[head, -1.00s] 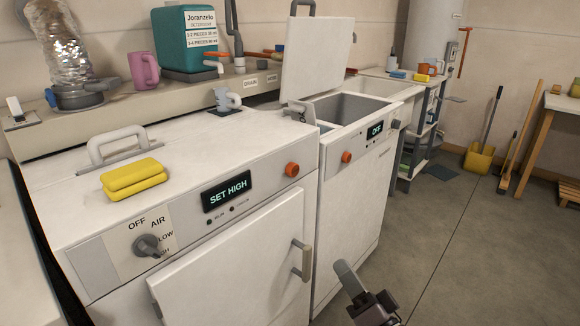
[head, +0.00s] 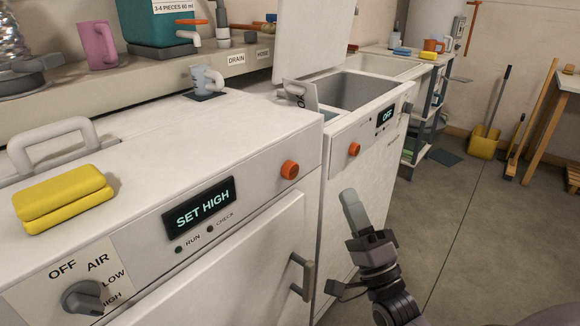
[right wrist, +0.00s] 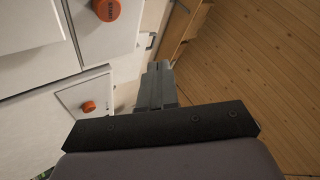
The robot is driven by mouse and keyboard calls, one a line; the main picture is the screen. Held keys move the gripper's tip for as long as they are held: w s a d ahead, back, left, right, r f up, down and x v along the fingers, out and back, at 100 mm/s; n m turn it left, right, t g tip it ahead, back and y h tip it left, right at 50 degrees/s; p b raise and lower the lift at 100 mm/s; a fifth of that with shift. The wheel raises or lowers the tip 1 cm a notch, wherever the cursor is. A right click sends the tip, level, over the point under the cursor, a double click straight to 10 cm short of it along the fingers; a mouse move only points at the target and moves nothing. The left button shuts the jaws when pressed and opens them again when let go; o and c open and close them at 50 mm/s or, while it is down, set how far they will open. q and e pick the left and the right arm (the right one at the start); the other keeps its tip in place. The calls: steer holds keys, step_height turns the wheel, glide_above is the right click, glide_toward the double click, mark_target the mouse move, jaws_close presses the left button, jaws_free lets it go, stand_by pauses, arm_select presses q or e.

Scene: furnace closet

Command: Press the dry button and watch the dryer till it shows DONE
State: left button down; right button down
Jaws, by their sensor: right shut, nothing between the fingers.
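The white dryer (head: 265,135) stands at the left with its display (head: 200,206) reading SET HIGH. An orange button (head: 290,170) sits on its front panel, right of the display. The grey dial (head: 82,297) points near the OFF, AIR, LOW, HIGH marks; its exact setting is hard to read. My right gripper (head: 350,200) is shut and empty, in front of the machines, below and right of the orange button and apart from it. In the right wrist view the gripper (right wrist: 158,72) points up between orange buttons on white fronts and the floor. My left gripper is out of view.
A second white machine (head: 345,175) with an open lid (head: 312,35), an OFF display (head: 386,115) and its own orange button (head: 354,149) adjoins on the right. The dryer door handle (head: 302,278) sticks out.

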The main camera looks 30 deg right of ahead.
steer(key=shift+w+r, duration=0.1)
stand_by(0.4)
steer(key=b, duration=0.3)
glide_toward(290, 170)
steer(key=w+d+r, duration=0.2)
steer(key=w+r, duration=0.2)
steer(key=shift+d+r, duration=0.15)
steer(key=shift+d, duration=0.15)
stand_by(1.5)
steer(key=shift+w+a, duration=0.15)
steer(key=shift+w, duration=0.2)
